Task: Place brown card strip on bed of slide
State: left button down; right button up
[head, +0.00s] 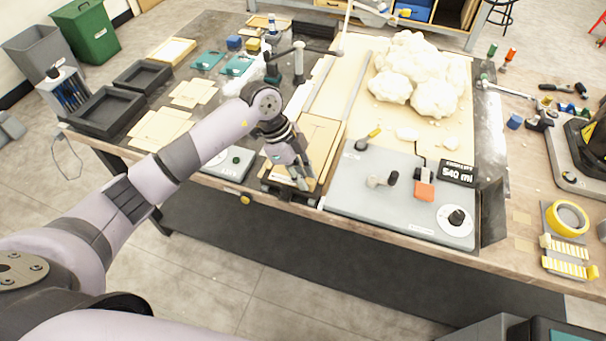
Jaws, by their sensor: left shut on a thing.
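My left gripper (297,178) points down over the front middle of the bench, above the narrow slide unit. It is shut on the brown card strip, which is mostly hidden by the fingers at this angle. The slide's bed (318,135) shows as a tan, long surface behind and right of the gripper, running back from the bench's front edge. I cannot tell whether the strip touches the bed. My right gripper is not in view.
A grey control panel (345,192) with knobs and a "540 ml" display stands right of the slide. A large cream foam mass (408,70) lies behind it. Black trays (106,112) and tan sheets (160,128) lie left. Yellow tape (567,218) is at far right.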

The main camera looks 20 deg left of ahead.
pick_arm(q)
jog(key=c, duration=1.5)
grip_release()
jog(key=shift+c, duration=0.2)
jog(key=b+v, duration=0.1)
jog(key=v, duration=1.1)
jog(key=shift+b, duration=0.35)
